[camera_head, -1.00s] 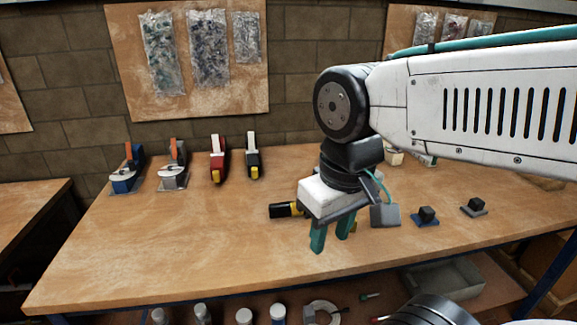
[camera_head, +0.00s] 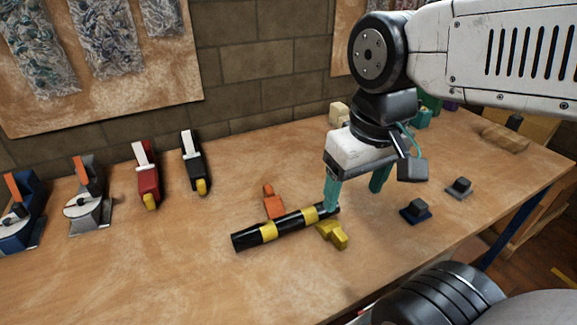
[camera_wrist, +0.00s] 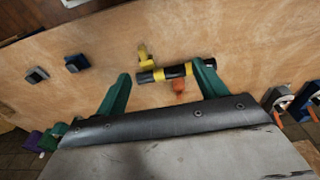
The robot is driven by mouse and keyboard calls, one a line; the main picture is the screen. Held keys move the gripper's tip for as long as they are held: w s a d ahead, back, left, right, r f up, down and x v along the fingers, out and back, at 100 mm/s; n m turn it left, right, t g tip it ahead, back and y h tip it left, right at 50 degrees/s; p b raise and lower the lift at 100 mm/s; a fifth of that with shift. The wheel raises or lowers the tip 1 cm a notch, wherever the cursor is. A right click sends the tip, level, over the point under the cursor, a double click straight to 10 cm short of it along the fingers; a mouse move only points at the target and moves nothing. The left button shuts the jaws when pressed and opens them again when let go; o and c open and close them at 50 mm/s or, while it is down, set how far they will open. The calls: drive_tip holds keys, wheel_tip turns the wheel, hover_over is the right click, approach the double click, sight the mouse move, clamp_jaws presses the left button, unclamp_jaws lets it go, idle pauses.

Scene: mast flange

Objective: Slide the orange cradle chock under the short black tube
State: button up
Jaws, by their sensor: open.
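The short black tube (camera_head: 288,224) with yellow bands lies slanted on the bench in the head view; it also shows in the wrist view (camera_wrist: 160,74). The orange cradle chock (camera_head: 271,203) is at the tube's far side, meeting its edge in the picture; whether any part is beneath is hidden. In the wrist view the orange chock (camera_wrist: 179,87) is on the gripper's side of the tube. A yellow chock (camera_head: 332,234) is at the near side, by the right end. My gripper (camera_head: 353,199) is open and empty, one green finger overlapping the tube's right end in the head view.
A blue-based block (camera_head: 416,211) and a grey-based block (camera_head: 459,188) stand to the right. A red tool (camera_head: 147,176), a black tool (camera_head: 196,163) and other tools line the wall side at left. The bench front left of the tube is clear.

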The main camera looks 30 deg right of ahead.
drive_tip(key=w+f, duration=0.2)
drive_tip(key=w, duration=0.6)
drive_tip(key=w+f, duration=0.3)
drive_tip(key=w, duration=0.4)
drive_tip(key=m+g, duration=0.1)
hover_over(272, 199)
wheel_tip(272, 199, down, 14)
drive_tip(key=shift+d+r, duration=0.1)
drive_tip(key=shift+r, duration=0.05)
drive_tip(key=shift+f, duration=4)
drive_tip(key=c, duration=1.1)
